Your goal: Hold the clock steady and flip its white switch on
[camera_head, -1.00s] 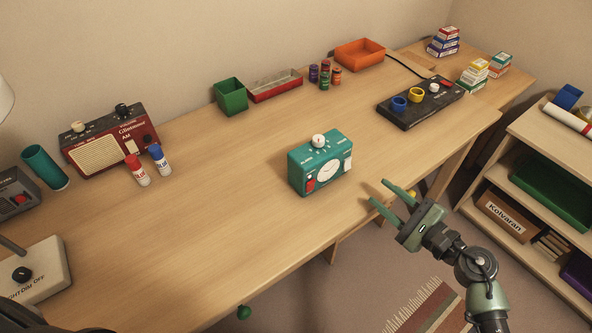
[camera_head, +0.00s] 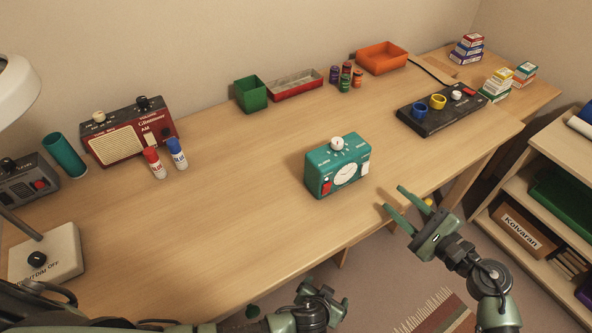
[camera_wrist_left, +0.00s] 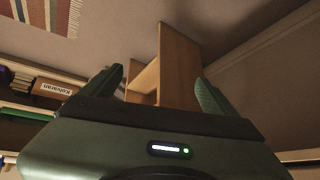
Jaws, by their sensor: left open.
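The clock (camera_head: 338,164) is a teal box with a round white dial, standing upright near the desk's front edge. A white knob (camera_head: 338,143) sits on its top. A red switch (camera_head: 327,187) is at the front's left, and a white switch (camera_head: 365,168) is at the right end. My right gripper (camera_head: 395,198) is open and empty, to the right of the clock and apart from it. My left gripper is low in the head view, below the desk's front edge; its open, empty fingers show in the left wrist view (camera_wrist_left: 160,88).
The desk (camera_head: 230,200) is clear around the clock. A red radio (camera_head: 130,135), two glue bottles and a lamp base (camera_head: 45,255) stand left. A black panel (camera_head: 440,108) with coloured knobs lies at right. A shelf unit (camera_head: 550,140) stands at far right.

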